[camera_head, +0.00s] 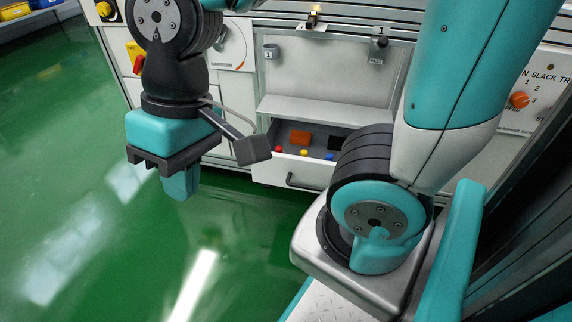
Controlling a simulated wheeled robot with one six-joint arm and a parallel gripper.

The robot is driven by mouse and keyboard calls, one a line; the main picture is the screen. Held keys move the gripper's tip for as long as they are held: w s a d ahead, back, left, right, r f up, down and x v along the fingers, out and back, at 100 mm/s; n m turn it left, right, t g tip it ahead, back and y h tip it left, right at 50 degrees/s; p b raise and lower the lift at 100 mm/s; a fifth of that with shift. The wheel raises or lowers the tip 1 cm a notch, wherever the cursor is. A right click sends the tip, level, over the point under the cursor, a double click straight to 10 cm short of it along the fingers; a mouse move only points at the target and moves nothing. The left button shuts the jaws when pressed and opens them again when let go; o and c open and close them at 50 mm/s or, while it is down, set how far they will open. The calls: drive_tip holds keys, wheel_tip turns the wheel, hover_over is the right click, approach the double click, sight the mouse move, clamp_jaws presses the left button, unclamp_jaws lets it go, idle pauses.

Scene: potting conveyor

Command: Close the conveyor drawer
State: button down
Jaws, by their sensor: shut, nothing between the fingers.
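The conveyor drawer (269,169) is a white drawer low in the white conveyor cabinet. It stands open, pulled out toward me. Its dark bar handle (305,184) shows on its front face. Inside I see a brown block (300,138), small red, yellow and blue pieces, and a dark block. The drawer's right end is hidden behind my arm. My gripper (180,188) is left of the drawer and apart from it, over the green floor. It points down with its teal fingers shut and empty.
The cabinet face above the drawer carries a grey holder (271,52) and an orange knob (519,99) at the right. A yellow knob (104,9) is at the upper left. The green floor (70,190) at left is clear.

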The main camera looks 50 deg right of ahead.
drive_tip(key=w+d+f+m+h, duration=0.2)
drive_tip(key=w+d+f+m, duration=0.15)
drive_tip(key=m, duration=0.45)
drive_tip(key=m+g+h+b, duration=0.25)
drive_tip(key=m+h, duration=0.65)
drive_tip(key=m, duration=1.6)
approach(281, 163)
drive_tip(key=shift+t, duration=0.25)
drive_tip(key=x, duration=0.5)
drive_tip(key=shift+s+d+b, duration=0.15)
drive_tip(key=shift+s+b, duration=0.05)
drive_tip(key=shift+b, duration=0.1)
